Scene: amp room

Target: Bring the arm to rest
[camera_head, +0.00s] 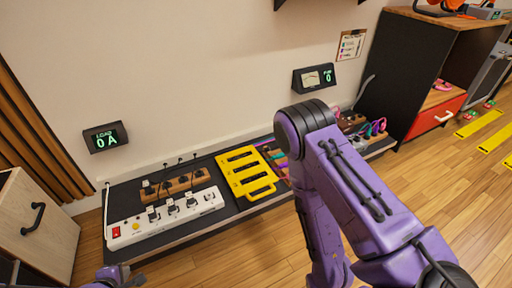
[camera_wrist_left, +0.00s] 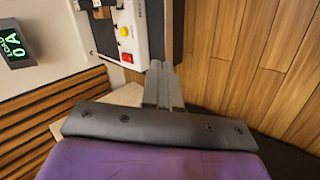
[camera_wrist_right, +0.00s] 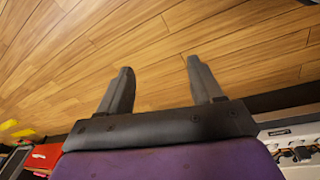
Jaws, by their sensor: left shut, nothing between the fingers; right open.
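My left gripper (camera_head: 122,275) shows only in part at the bottom left edge of the head view, in front of the low shelf. In the left wrist view its fingers (camera_wrist_left: 163,82) are together with nothing between them, beside the end of the white power strip (camera_wrist_left: 133,30). My right arm (camera_head: 340,180) is bent and fills the middle right of the head view; its gripper is hidden there. In the right wrist view the right gripper (camera_wrist_right: 158,78) is open and empty, with bare wood floor behind its fingers.
A dark low shelf (camera_head: 122,200) along the wall carries the white power strip (camera_head: 165,218), a yellow slotted block (camera_head: 246,175) and several plugs. A wooden cabinet (camera_head: 35,228) stands at left, a black cabinet with a red drawer (camera_head: 435,118) at right. The floor (camera_head: 215,262) in front is clear.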

